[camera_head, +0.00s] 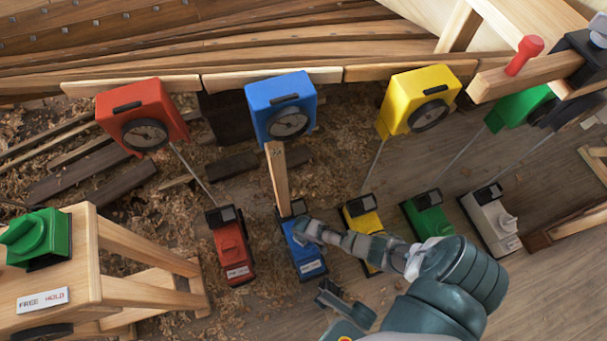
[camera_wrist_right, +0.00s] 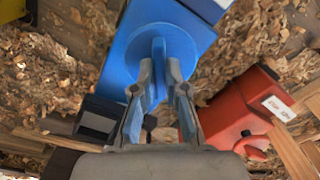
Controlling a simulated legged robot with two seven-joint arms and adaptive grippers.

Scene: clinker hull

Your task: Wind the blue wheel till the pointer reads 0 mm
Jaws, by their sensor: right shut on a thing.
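The blue wheel (camera_wrist_right: 160,55) sits on top of a blue box (camera_head: 308,262) on the floor, which has a white label and a small dark block at its far end. My right gripper (camera_head: 303,232) is shut on the wheel's upright grip fin; the wrist view shows both fingers (camera_wrist_right: 159,75) pressed on its sides. A blue gauge (camera_head: 281,97) with a round dial (camera_head: 288,123) stands behind, with a wooden strip (camera_head: 277,175) running from it towards the box. The dial's pointer is too small to read.
Red (camera_head: 232,250), yellow (camera_head: 362,232), green (camera_head: 428,215) and white (camera_head: 490,220) boxes stand beside the blue one. Red (camera_head: 140,105) and yellow (camera_head: 415,92) gauges flank the blue gauge. A wooden stand with a green knob (camera_head: 38,235) is at left. Shavings cover the floor.

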